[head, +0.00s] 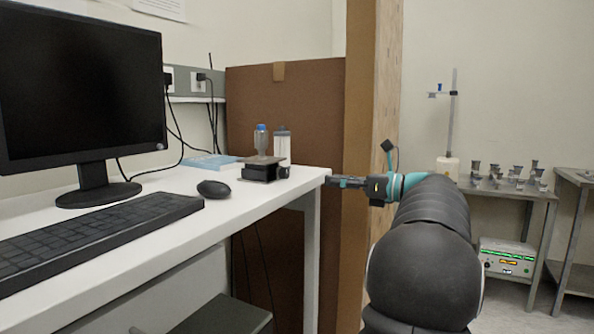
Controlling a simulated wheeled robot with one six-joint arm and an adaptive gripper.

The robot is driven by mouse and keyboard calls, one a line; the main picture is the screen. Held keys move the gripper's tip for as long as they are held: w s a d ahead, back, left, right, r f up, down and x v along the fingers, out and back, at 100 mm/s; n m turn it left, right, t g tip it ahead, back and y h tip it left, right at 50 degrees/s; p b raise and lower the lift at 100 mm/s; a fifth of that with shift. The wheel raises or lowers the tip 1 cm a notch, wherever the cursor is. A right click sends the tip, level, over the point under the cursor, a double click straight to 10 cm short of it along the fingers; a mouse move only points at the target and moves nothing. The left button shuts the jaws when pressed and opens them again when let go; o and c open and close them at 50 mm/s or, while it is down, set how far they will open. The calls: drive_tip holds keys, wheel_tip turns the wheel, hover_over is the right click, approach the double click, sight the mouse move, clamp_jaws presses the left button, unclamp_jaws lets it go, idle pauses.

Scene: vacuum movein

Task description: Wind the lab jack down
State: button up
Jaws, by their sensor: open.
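The lab jack (259,172) is a small black block with a brownish top plate, standing near the far right corner of the white desk. A dark round knob (284,172) shows on its right side. A clear vessel with a blue cap (261,140) stands on its top plate. My gripper (336,181) is at the desk's right edge, to the right of the jack and apart from it. It points left toward the jack and is open, with nothing seen between its fingers. The finger details are small.
On the white desk (150,232) are a monitor (80,85), keyboard (95,237), mouse (214,189) and blue book (212,161). A clear container (282,143) stands behind the jack. A brown panel (300,110) and wooden post (385,80) rise behind. A side bench (510,192) holds several small vessels.

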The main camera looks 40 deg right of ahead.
sight(287, 175)
drive_tip(key=x, duration=1.3)
drive_tip(key=shift+w+a, duration=0.2)
drive_tip(key=shift+w, duration=0.15)
clamp_jaws()
